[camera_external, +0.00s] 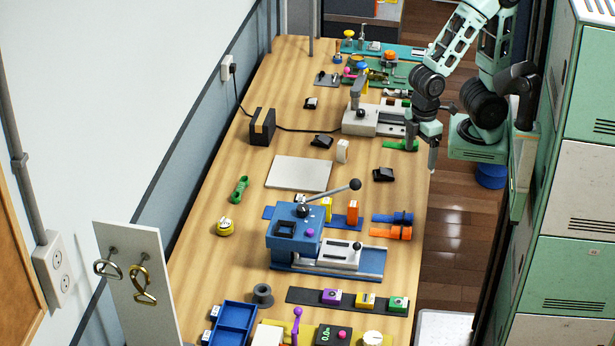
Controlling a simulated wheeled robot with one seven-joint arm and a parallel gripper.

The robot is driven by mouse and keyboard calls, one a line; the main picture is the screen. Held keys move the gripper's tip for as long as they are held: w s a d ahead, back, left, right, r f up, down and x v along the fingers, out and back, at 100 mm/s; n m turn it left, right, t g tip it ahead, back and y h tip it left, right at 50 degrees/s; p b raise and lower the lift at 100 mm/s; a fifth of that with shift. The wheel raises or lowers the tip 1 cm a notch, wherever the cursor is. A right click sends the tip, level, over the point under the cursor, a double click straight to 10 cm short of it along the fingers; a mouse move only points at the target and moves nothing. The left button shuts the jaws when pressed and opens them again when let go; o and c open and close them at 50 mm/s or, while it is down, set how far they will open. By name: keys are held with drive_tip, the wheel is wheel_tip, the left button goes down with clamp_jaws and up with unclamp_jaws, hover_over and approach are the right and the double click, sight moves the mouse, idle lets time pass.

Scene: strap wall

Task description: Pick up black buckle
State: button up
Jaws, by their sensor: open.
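A small black piece that looks like a black buckle (384,175) lies on the wooden table (365,210), right of its middle. A similar black piece (322,141) lies further left and back, and a smaller black and white one (311,103) lies behind that. I cannot tell from this view which of them is the buckle. My gripper (422,148) points down near the table's right edge, open and with nothing visible between its fingers. It is apart from the black pieces, up and to the right of the nearest one.
A blue lever machine (312,247) stands in front, and a grey press (374,118) stands behind. A white plate (298,174), a white tape roll (343,151) and a green strap (401,145) lie nearby. Green lockers (575,210) stand to the right. Bare wood surrounds the nearest black piece.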

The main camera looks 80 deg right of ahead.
drive_tip(key=n+p, duration=0.6)
drive_tip(key=n, duration=0.7)
hover_over(384, 171)
drive_tip(key=shift+h, duration=0.3)
drive_tip(key=f, duration=2.1)
drive_tip(key=shift+w+d+f, duration=0.1)
drive_tip(key=shift+w+f, duration=0.2)
drive_tip(key=shift+w, duration=0.1)
drive_tip(key=shift+s+f+p, duration=0.2)
drive_tip(key=shift+f+p, duration=0.2)
drive_tip(key=shift+f, duration=0.85)
drive_tip(key=shift+s+f+p, duration=0.2)
drive_tip(key=shift+f+p, duration=0.2)
drive_tip(key=shift+f, duration=1.4)
